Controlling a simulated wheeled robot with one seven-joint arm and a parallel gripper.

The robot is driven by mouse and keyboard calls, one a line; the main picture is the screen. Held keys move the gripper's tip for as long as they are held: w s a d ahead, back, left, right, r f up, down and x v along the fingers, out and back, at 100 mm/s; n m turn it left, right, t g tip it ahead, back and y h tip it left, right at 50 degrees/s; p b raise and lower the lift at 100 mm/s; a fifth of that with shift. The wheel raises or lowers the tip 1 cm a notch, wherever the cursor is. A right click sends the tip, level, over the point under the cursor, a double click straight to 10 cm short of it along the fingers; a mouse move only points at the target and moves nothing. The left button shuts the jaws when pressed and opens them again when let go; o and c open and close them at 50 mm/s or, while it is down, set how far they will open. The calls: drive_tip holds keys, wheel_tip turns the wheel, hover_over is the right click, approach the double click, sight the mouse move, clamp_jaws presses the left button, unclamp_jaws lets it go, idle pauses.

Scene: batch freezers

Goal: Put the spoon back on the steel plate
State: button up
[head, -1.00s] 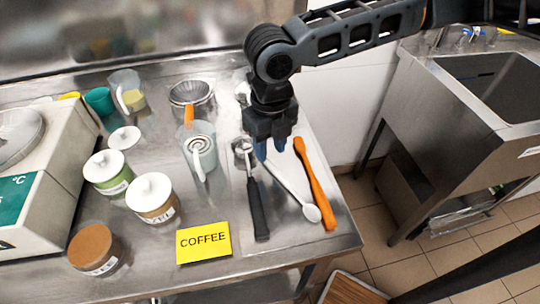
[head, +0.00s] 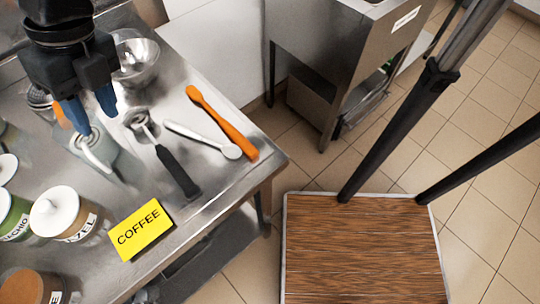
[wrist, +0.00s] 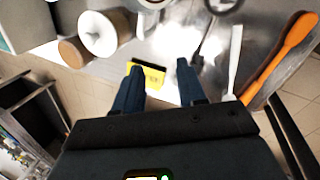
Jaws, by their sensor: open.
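The white spoon (head: 205,138) lies flat on steel at the right of the worktop, between a black-handled scoop (head: 176,168) and an orange spatula (head: 222,122). The steel plate is hard to tell from the steel worktop, so I cannot tell where its edges run under the spoon. My gripper (head: 90,112) is open and empty, pointing down near the cup (head: 92,150), to the left of the spoon. In the wrist view the open fingers (wrist: 160,68) have nothing between them, and the spoon (wrist: 234,60) shows to their right.
A yellow COFFEE card (head: 141,229) stands near the front edge. Jars (head: 66,216) stand at the left, and a metal bowl (head: 135,60) at the back. A sink unit (head: 335,60) is beyond the worktop. A wooden-topped stand (head: 360,250) is on the floor.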

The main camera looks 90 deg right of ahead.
drive_tip(key=w+a+r+m+t+y, duration=0.1)
drive_tip(key=w+a+r+y, duration=0.1)
drive_tip(key=a, duration=0.4)
drive_tip(key=w+a+r+t+y, duration=0.1)
drive_tip(key=w+a+r+y, duration=0.1)
drive_tip(key=a, duration=0.3)
drive_tip(key=w+a+r+m+t+y, duration=0.2)
drive_tip(key=a+r+m+t+y, duration=0.25)
drive_tip(key=a+r, duration=0.3)
drive_tip(key=w+a+r+m+t+y, duration=0.2)
drive_tip(key=a+r+m+t+y, duration=0.3)
drive_tip(key=r, duration=0.4)
drive_tip(key=s+d+f+m+t+h, duration=0.35)
drive_tip(key=s+f+m+h, duration=0.3)
drive_tip(key=f+m, duration=0.35)
drive_tip(key=s+d+f+m+t+h, duration=0.2)
drive_tip(key=s+d+f+m+h, duration=0.3)
drive_tip(key=f+m+h, duration=0.45)
drive_tip(key=s+d+f+g, duration=0.2)
drive_tip(key=s+d+f, duration=0.1)
drive_tip(key=s, duration=0.9)
drive_tip(key=s+d+f+m+g, duration=0.1)
drive_tip(key=s+d+f+g, duration=0.1)
drive_tip(key=s+d, duration=0.4)
drive_tip(key=s+f, duration=0.1)
drive_tip(key=s, duration=0.4)
drive_tip(key=shift+s+d+f, duration=0.15)
drive_tip(key=shift+s+f, duration=0.2)
